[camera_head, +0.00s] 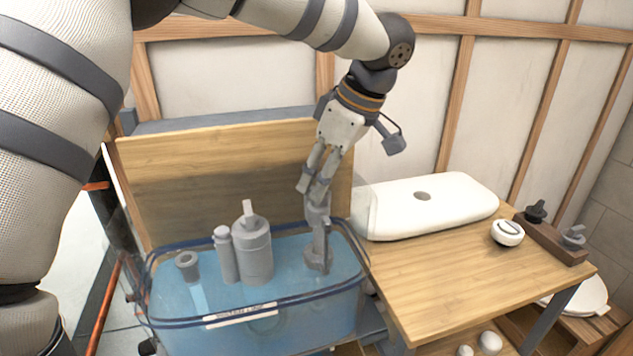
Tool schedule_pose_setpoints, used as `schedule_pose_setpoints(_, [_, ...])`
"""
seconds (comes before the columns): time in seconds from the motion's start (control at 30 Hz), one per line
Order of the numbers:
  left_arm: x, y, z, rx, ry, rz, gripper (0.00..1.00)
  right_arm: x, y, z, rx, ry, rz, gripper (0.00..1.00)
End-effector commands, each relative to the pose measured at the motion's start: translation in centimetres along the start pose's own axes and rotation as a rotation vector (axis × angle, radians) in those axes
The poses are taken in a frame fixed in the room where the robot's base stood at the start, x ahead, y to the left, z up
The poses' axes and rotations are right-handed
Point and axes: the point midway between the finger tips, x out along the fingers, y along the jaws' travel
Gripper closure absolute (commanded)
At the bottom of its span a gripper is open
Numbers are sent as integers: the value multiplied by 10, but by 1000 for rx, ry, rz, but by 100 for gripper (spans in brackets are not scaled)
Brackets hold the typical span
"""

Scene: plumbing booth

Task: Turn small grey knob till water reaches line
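A clear tank (345,290) with blue water stands at lower centre, with a white label strip (240,315) on its front wall. A grey fill valve (319,255) stands upright at the tank's right side. My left gripper (313,192) points down over the valve's top, its fingers close together. The fingers overlap the valve's upper end, so the small grey knob cannot be made out clearly, nor whether they grip it. A grey cylinder (253,250) with a thinner tube (226,255) stands mid-tank. My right gripper is out of view.
A white tank lid (455,205) lies on the wooden table (440,285) at right. A round white button piece (507,232) and a wooden block (550,240) with black and grey knobs are farther right. A wooden board (215,170) stands behind the tank.

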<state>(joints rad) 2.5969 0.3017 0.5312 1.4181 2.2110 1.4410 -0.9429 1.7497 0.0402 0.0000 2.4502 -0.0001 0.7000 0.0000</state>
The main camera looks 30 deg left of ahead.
Motion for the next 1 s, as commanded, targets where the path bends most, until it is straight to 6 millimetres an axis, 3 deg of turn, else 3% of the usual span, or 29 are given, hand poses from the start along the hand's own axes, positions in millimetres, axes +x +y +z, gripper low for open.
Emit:
schedule_pose_setpoints(0.13, [15, 0, 0, -1, 1, 2, 69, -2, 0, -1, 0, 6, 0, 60])
schedule_pose_setpoints(0.4, [19, 0, 0, -1, 0, 2, 69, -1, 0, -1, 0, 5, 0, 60])
schedule_pose_setpoints(0.57, [19, 0, 0, -1, 0, 2, 100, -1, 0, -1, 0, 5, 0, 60])
schedule_pose_setpoints(1.0, [19, 2, 0, -37, 0, -10, 100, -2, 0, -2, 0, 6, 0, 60])
